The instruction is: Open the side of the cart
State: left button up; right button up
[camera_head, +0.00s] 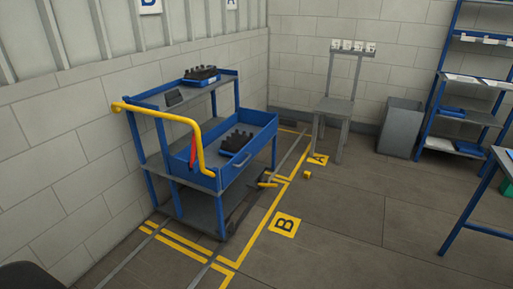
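A blue cart (222,187) with several shelves stands left of the middle, by the left wall. A yellow bar handle (160,115) bends around its near end. A red strip (193,146) stands upright beside the handle's lower part. At mid height the cart has a blue walled tray with a side panel (240,161) facing right, which bears a small grip. The panel looks upright. Dark block-shaped parts (236,140) lie inside the tray. Neither gripper shows in the view.
A grey chair (334,107), a grey bin (400,127) and a blue shelf rack (466,112) stand at the back. A blue table (470,216) edges in at right.

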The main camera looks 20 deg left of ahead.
aim_at(229, 172)
jog(key=i+l+u, duration=0.1)
jog(key=i, duration=0.35)
jog(key=i+l+u, duration=0.15)
jog(key=i, duration=0.3)
jog(key=i+l+u, duration=0.1)
jog(key=i, duration=0.35)
jog(key=i+l+u, duration=0.15)
jog(key=i, duration=0.3)
jog(key=i+l+u, duration=0.1)
jog(key=i+l, duration=0.25)
jog(key=i, duration=0.05)
